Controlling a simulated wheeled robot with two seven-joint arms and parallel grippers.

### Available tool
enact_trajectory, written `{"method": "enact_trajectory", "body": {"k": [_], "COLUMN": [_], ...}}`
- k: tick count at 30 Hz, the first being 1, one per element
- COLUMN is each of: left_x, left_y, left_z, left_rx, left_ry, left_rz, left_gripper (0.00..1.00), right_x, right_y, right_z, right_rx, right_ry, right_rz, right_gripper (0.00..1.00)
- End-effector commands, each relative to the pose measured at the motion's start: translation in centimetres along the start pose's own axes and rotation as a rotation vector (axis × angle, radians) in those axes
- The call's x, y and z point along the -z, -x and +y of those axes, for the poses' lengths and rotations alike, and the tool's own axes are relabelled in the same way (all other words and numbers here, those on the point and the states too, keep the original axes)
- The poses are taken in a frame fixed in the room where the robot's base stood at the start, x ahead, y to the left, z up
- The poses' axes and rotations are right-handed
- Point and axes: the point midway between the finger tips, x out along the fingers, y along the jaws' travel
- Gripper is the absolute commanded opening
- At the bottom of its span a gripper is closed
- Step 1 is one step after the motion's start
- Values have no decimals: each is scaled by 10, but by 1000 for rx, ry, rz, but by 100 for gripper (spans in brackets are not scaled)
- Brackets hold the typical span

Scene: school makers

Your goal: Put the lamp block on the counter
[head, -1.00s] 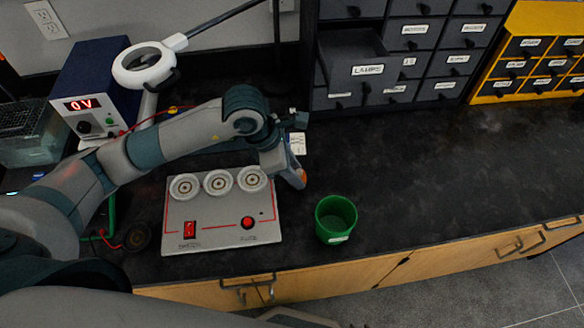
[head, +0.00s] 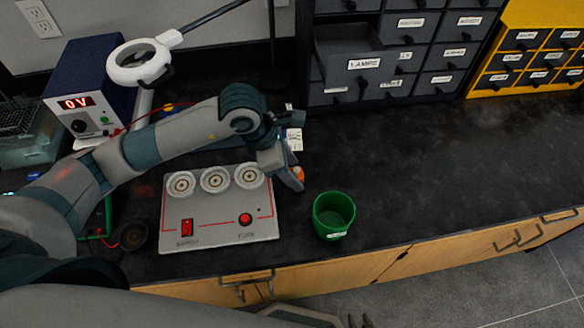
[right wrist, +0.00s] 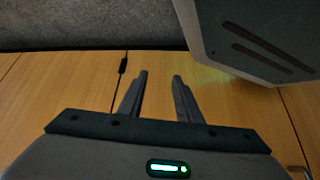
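A grey block (head: 217,224) with three round lamp sockets, a red switch and a red fuse button lies flat on the black counter (head: 440,170). I take it as the lamp block, though no label says so. My left gripper (head: 292,175) is just beyond the block's upper right corner, pointing down. A small orange patch shows at its fingers; I cannot tell whether it grips anything. My right gripper (right wrist: 160,76) is open and empty in the right wrist view, in front of the wooden cabinet fronts. Its fingertips also show at the head view's bottom edge (head: 360,322).
A green cup (head: 333,214) stands right of the block. A drawer labelled LAMPS (head: 364,65) is pulled out at the back. A power supply (head: 88,105) and magnifier lamp (head: 140,62) stand at the left. The counter's right side is clear.

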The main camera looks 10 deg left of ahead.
Motion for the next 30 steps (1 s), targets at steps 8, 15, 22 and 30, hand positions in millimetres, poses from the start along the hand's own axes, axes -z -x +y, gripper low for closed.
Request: {"method": "enact_trajectory", "body": {"k": [8, 15, 22, 30], "left_x": [0, -1, -2, -2], "left_y": [1, 13, 37, 70], "left_z": [0, 1, 0, 0], "left_rx": [0, -1, -1, -1], "left_ry": [0, 0, 0, 0], "left_rz": [0, 0, 0, -1], "left_gripper": [50, 50, 50, 50], "right_x": [-3, -22, -69, -117], "right_y": [1, 8, 22, 44], "right_z": [-3, -3, 6, 16], "right_rx": [2, 2, -9, -20], "right_ry": [-3, -3, -2, -1], "right_rz": [-7, -55, -173, -299], "right_gripper": [31, 31, 31, 31]}}
